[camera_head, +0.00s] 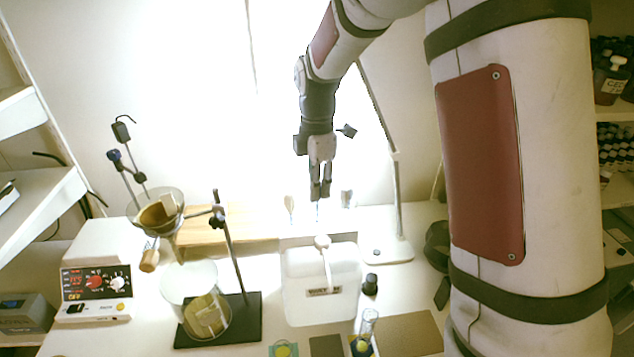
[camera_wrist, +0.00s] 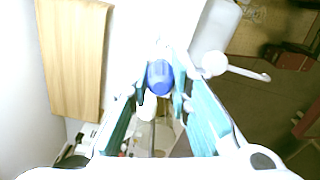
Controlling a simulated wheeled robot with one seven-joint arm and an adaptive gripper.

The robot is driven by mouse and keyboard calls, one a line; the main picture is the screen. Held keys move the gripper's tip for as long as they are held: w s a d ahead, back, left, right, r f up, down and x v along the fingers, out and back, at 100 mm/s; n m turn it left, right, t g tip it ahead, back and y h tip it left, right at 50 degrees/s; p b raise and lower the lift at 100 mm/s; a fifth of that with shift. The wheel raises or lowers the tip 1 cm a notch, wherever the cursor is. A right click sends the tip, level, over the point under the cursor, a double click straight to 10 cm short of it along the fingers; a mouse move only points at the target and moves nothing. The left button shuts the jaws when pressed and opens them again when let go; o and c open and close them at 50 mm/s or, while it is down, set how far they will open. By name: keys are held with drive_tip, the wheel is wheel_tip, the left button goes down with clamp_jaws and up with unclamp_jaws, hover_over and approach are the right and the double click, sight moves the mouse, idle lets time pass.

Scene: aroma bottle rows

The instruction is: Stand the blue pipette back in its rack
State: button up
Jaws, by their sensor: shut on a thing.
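My gripper (camera_head: 320,196) hangs pointing down over the back of the bench in the head view. In the wrist view, the blue top of the pipette (camera_wrist: 160,76) sits between the fingers, and the gripper is shut on it. In the head view the pipette is mostly hidden by the fingers, and only a pale sliver shows below them. Pale upright shapes stand to the left (camera_head: 290,204) and right (camera_head: 347,198) of the gripper. The rack is washed out by the bright background, and I cannot tell whether the pipette touches it.
A white jug-like container (camera_head: 320,284) stands in front of the gripper. A wooden board (camera_head: 225,224) lies to its left, also seen in the wrist view (camera_wrist: 75,55). A lamp post (camera_head: 397,200) rises on the right. A stand with a funnel (camera_head: 160,215) and a glass beaker (camera_head: 197,305) are front left.

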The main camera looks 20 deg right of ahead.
drive_tip(key=shift+f, duration=1.1)
drive_tip(key=o, duration=0.7)
drive_tip(key=shift+r, duration=0.1)
drive_tip(key=shift+r+p, duration=0.5)
drive_tip(key=shift+r, duration=1.95)
